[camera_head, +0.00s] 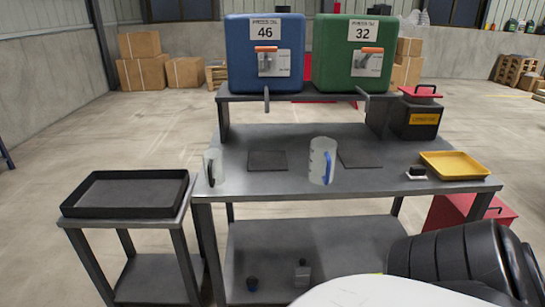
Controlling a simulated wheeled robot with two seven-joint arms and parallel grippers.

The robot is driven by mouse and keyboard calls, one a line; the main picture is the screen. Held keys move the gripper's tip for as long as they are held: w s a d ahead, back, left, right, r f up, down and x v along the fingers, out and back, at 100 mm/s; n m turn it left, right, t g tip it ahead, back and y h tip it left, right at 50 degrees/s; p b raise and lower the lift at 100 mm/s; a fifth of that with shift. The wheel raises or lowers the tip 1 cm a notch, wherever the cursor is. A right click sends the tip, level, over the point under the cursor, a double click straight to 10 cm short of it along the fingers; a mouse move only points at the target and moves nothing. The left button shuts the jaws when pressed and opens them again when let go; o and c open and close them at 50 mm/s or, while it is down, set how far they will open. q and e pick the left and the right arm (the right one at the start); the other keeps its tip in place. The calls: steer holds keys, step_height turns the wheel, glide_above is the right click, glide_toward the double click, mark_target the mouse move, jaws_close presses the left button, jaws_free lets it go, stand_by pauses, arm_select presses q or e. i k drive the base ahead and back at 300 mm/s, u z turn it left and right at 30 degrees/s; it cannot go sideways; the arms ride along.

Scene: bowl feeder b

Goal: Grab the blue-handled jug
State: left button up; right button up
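The blue-handled jug (317,161) stands upright near the middle of the grey table's front half. It is whitish and see-through, with its blue handle on the right side. A second, similar jug (216,162) with a dark handle stands at the table's left front corner. Neither of my grippers shows in the head view. A dark arm link of mine fills the lower right, with no fingers visible, and nothing of mine touches the jug.
Blue (240,60) and green (330,68) tanks stand on a raised shelf behind. Two dark mats (267,161) (360,158) lie on the table. A yellow tray (452,166) is at right. A black tray (125,193) rests on the left side table. Small items sit on the lower shelf.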

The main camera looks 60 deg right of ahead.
mark_target(322, 149)
steer(key=z, duration=0.35)
steer(key=i, duration=1.1)
steer(key=z, duration=0.8)
